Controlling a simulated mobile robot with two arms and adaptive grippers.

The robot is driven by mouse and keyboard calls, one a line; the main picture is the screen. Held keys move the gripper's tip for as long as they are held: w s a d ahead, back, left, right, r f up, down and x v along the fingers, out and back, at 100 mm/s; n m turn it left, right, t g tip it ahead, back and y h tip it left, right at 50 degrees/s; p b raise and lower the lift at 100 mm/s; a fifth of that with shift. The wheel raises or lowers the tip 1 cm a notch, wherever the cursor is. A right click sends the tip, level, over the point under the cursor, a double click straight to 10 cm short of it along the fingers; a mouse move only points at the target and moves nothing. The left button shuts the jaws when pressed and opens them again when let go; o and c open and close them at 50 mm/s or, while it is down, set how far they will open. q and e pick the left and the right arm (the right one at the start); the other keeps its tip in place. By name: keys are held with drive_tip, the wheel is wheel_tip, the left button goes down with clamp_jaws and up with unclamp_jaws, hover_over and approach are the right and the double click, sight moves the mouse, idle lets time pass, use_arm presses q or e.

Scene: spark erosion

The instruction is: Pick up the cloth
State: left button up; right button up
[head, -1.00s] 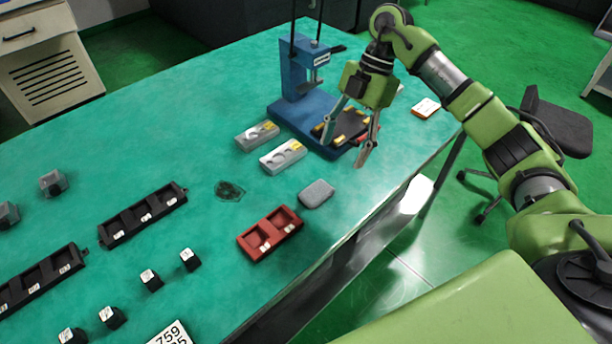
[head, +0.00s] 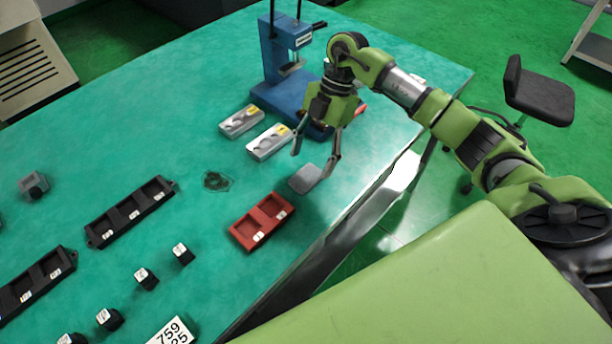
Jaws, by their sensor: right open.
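The cloth (head: 303,181) looks like a small grey folded pad. It lies flat on the green table near its front edge, to the right of a red tray. My right gripper (head: 312,164) is open and empty, with its fingers pointing down. In the picture its fingertips are just above and at the right side of the cloth, and one finger overlaps the cloth's right edge. I cannot tell whether that finger touches it. My left gripper is not in view.
The red two-pocket tray (head: 261,222) lies left of the cloth. Two grey blocks (head: 268,142) and a blue press (head: 285,60) stand behind. A dark stain-like patch (head: 216,181), black trays (head: 130,212) and several small dark cubes lie left. A chair (head: 540,95) stands beyond the table.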

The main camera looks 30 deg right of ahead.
sight(306, 175)
drive_tip(key=x, duration=0.4)
drive_tip(key=shift+s+a+r+p, duration=0.1)
drive_tip(key=shift+s+p, duration=0.05)
drive_tip(key=shift+p, duration=0.15)
drive_tip(key=c, duration=1.1)
drive_tip(key=shift+r, duration=0.1)
drive_tip(key=shift+r, duration=0.6)
drive_tip(key=s+r, duration=0.1)
drive_tip(key=r, duration=0.1)
drive_tip(key=s+a+r+b, duration=0.1)
drive_tip(key=r, duration=0.1)
drive_tip(key=s+a+r, duration=0.1)
drive_tip(key=r, duration=0.2)
drive_tip(key=shift+s+a, duration=0.25)
drive_tip(key=shift+s, duration=0.1)
drive_tip(key=s+a+r, duration=0.1)
drive_tip(key=s, duration=0.1)
drive_tip(key=s+a+r+b, duration=0.1)
drive_tip(key=s+a+r, duration=0.1)
drive_tip(key=s, duration=0.1)
drive_tip(key=s+a+r, duration=0.1)
drive_tip(key=s+a, duration=0.1)
drive_tip(key=s, duration=0.1)
drive_tip(key=shift+a+r, duration=0.2)
drive_tip(key=shift+r, duration=0.1)
drive_tip(key=shift+w, duration=0.1)
